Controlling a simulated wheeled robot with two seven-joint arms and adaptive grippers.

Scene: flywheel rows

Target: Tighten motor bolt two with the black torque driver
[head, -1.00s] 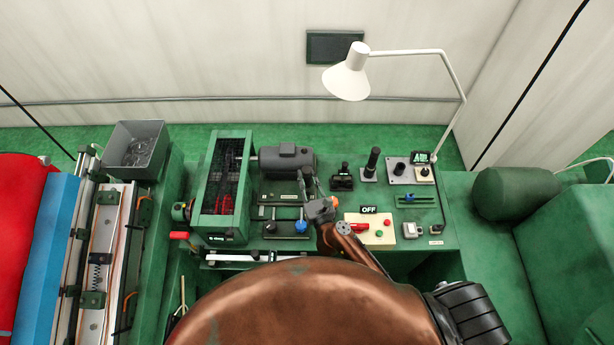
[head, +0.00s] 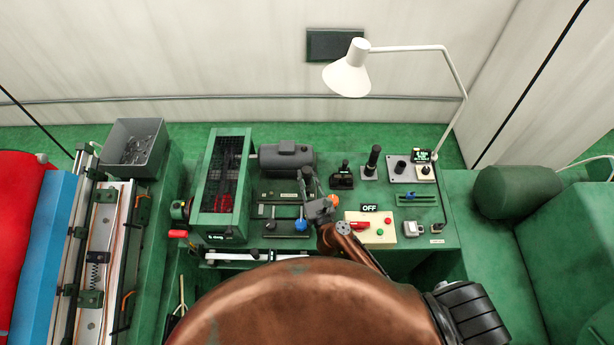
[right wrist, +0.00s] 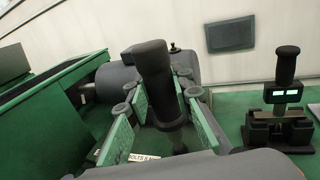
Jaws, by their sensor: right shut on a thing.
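My right gripper (head: 308,186) is in front of the grey motor (head: 287,157), near its right end. In the right wrist view the gripper (right wrist: 165,105) is shut on a black-handled driver (right wrist: 152,72), its fingers on both sides of the handle. The driver stands nearly upright, tilted slightly. Its lower end is hidden by the fingers and handle, so I cannot tell whether it touches a bolt. The motor (right wrist: 188,65) shows behind the driver. Motor bolt two cannot be made out. A label beginning "BOLTS" (right wrist: 143,157) lies low between the fingers. My left gripper is not in view.
A black stand with a handle (head: 343,178) and another upright black handle (head: 372,162) stand to the right. The green-framed housing (head: 222,185) is left of the motor. A cream panel (head: 372,228) with an OFF sign sits right of my wrist. A white lamp (head: 347,75) hangs above.

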